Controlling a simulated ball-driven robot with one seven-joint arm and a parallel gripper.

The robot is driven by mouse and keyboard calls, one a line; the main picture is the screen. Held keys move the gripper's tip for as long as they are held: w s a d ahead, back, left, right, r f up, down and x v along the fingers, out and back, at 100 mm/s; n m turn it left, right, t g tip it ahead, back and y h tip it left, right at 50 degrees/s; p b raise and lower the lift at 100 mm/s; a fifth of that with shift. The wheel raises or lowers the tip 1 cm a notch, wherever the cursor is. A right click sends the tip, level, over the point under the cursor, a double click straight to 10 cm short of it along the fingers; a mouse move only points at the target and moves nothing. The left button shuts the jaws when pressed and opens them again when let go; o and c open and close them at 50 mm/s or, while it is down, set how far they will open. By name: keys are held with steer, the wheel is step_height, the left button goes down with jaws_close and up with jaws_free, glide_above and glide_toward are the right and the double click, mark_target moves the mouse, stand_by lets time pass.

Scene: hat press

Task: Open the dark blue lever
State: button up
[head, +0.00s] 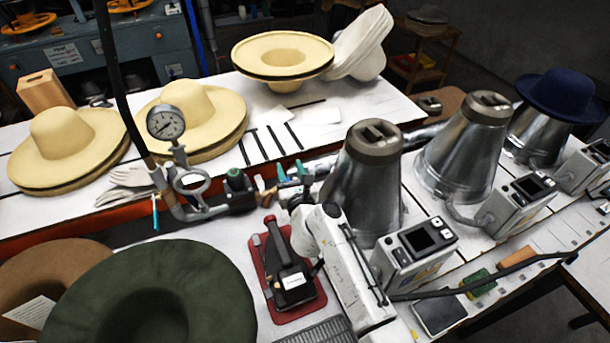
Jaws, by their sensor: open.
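A pipe assembly with a round gauge (166,123) runs along the white table. The fingers are small and partly hidden by the arm, so contact with a handle cannot be told.
Metal cones (362,185) stand right of my arm, with control boxes (414,250) in front. A black iron (288,270) on a red mat lies left of it. A green hat (150,295) fills the lower left; straw hats (65,150) lie behind.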

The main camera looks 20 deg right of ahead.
steer(key=s+r, duration=0.5)
steer(key=s, duration=0.5)
steer(key=shift+s+r, duration=0.15)
steer(key=shift+s, duration=0.05)
